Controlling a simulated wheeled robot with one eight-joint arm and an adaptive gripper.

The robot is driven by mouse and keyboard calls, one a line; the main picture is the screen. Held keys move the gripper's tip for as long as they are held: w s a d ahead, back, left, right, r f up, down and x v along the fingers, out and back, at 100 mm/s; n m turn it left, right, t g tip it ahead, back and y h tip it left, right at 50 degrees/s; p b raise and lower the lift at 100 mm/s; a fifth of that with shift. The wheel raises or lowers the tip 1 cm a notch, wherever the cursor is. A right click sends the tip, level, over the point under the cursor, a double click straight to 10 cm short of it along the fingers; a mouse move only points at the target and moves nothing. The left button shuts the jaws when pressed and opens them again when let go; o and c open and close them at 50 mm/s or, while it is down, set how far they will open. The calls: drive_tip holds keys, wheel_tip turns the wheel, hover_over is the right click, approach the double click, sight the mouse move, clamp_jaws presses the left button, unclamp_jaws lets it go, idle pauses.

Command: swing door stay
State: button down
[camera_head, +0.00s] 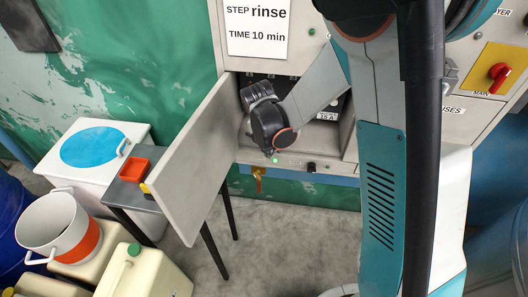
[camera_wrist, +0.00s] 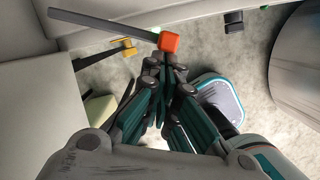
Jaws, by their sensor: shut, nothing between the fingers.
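The grey door (camera_head: 190,165) stands open, swung out to the left of the cabinet's lower opening; it also fills the left of the wrist view (camera_wrist: 35,110). A thin grey bar with an orange end block (camera_wrist: 168,42), which looks like the stay, crosses the top of the wrist view. My gripper (camera_wrist: 160,70) is shut and empty, its tips just below the orange block in the picture; I cannot tell whether they touch. In the head view my dark wrist is in front of the opening, and the stay cannot be made out there.
A yellow fitting (camera_head: 258,175) hangs below the cabinet's edge, with a black knob (camera_head: 311,167) to its right. An orange tray (camera_head: 142,164) sits on a small table behind the door. A white bucket (camera_head: 62,228) and jerrycans stand at left. Floor below the opening is clear.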

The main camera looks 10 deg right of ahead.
drive_tip(key=d, duration=0.1)
drive_tip(key=w+d+n, duration=0.1)
drive_tip(key=shift+w+d, duration=0.3)
drive_tip(key=shift+d, duration=0.05)
drive_tip(key=shift+w+d+b, duration=0.4)
drive_tip(key=shift+w+d, duration=0.8)
drive_tip(key=shift+w, duration=0.05)
drive_tip(key=shift+r, duration=0.1)
drive_tip(key=v, duration=0.7)
drive_tip(key=shift+s+r, duration=0.1)
